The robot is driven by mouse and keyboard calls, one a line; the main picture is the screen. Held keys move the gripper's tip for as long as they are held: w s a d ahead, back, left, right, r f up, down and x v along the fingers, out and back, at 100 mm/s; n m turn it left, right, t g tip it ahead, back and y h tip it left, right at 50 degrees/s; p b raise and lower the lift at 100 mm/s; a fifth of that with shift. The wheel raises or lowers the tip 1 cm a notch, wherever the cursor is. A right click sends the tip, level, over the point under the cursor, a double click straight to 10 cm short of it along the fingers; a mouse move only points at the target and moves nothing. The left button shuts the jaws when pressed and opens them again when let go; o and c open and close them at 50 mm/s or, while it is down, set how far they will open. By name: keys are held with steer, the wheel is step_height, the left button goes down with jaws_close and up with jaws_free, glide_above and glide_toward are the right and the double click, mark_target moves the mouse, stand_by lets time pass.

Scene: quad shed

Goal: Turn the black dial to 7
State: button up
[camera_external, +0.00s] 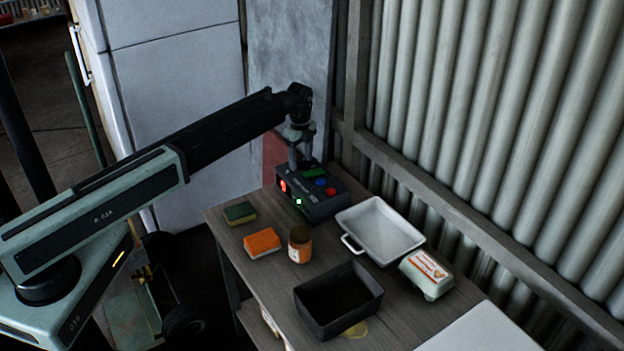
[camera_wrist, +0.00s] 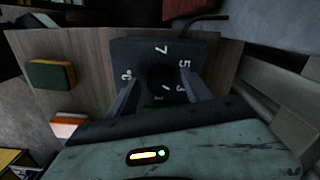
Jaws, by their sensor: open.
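A dark control box (camera_external: 318,209) stands at the back end of the wooden table. It has a lit red display, a small green light, and blue, red and green parts on top. In the wrist view the box's dark face (camera_wrist: 125,49) carries white numerals, among them 7, 5 and 3. The black dial (camera_wrist: 160,74) sits in the middle of them; a short white mark by it appears to point toward the lower right, away from the 7. My gripper (camera_external: 302,160) reaches down over the box. In the wrist view its open fingers (camera_wrist: 162,82) stand on either side of the dial; contact is unclear.
A green-and-yellow sponge (camera_external: 240,213), an orange-topped block (camera_external: 262,242), a jar (camera_external: 300,245), a black tray (camera_external: 340,301), a white dish (camera_external: 381,230) and a carton (camera_external: 427,275) occupy the table. A corrugated wall (camera_external: 490,120) rises close on the right.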

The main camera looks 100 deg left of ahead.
steer(key=shift+r, duration=0.1)
steer(key=shift+c, duration=0.4)
jaws_close()
steer(key=shift+n, duration=0.4)
steer(key=n, duration=0.5)
steer(key=shift+n, duration=0.3)
steer(key=n, duration=1)
steer(key=shift+n, duration=0.4)
steer(key=n, duration=0.5)
steer(key=shift+n, duration=0.4)
